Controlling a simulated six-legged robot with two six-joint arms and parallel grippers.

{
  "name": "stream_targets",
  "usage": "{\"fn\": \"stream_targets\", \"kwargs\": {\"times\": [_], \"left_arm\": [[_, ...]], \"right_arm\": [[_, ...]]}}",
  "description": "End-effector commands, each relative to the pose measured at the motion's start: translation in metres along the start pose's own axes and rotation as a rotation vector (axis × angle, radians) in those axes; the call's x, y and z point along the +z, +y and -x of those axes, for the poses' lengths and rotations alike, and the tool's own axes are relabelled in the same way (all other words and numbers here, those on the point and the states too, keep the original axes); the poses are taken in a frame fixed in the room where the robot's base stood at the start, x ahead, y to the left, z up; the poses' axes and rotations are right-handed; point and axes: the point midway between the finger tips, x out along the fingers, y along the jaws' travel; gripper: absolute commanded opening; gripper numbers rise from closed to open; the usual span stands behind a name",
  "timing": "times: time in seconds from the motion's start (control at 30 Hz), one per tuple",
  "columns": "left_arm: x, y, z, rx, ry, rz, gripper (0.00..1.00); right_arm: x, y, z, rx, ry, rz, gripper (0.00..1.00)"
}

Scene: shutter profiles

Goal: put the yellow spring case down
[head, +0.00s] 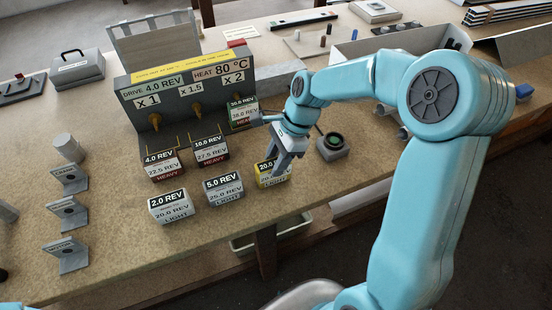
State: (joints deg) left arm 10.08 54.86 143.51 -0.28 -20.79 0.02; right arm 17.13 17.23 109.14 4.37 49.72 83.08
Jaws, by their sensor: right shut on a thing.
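The yellow spring case (268,181) has a yellow band at its top, a label that starts "20.0" and the word LIGHT. It is at the right end of the front row of cases, by the table's front edge. My right gripper (283,165) comes down on it from above and is shut on it. The fingers hide part of its label and right side. I cannot tell whether its underside touches the table. My left gripper is out of view.
A 5.0 REV case (224,190) stands just left of the yellow one, with a 2.0 REV case (171,206) farther left. Red-banded HEAVY cases (211,150) stand behind, before the grey drive stand (185,92). A green-button box (333,144) is to the right.

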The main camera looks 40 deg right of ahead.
Motion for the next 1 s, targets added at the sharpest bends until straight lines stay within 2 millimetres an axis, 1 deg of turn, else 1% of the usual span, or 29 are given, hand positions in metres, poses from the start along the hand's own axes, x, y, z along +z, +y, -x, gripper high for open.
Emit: {"fn": "stream_targets", "kwargs": {"times": [0.03, 0.07, 0.1, 0.13, 0.37, 0.47, 0.57, 0.8, 0.9, 1.0], "left_arm": [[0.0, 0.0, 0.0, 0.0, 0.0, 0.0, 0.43], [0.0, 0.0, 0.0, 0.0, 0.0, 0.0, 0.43], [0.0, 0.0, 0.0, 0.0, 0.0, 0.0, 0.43], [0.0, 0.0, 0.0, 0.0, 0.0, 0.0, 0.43], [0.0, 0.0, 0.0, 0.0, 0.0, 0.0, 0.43], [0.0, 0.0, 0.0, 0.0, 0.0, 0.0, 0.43], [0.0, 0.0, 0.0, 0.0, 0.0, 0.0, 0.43], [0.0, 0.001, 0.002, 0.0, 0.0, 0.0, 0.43], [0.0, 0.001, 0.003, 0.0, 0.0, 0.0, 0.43], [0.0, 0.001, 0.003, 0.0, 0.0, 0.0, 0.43]], "right_arm": [[0.0, 0.001, -0.001, 0.002, 0.0, 0.0, 0.41], [0.0, 0.001, -0.001, 0.003, 0.0, 0.0, 0.51], [0.0, 0.001, -0.001, 0.003, 0.0, 0.0, 0.64], [0.0, 0.001, -0.001, 0.003, 0.0, 0.0, 0.66], [0.0, 0.0, 0.0, 0.002, 0.0, 0.0, 0.66], [0.0, 0.0, 0.004, 0.0, 0.0, 0.0, 0.66], [0.0, -0.001, 0.017, -0.003, 0.001, 0.0, 0.66], [0.0, -0.001, 0.073, -0.004, 0.001, 0.0, 0.66], [0.0, -0.001, 0.093, -0.002, 0.001, 0.0, 0.66], [0.0, -0.001, 0.108, -0.002, 0.001, 0.0, 0.66]]}}
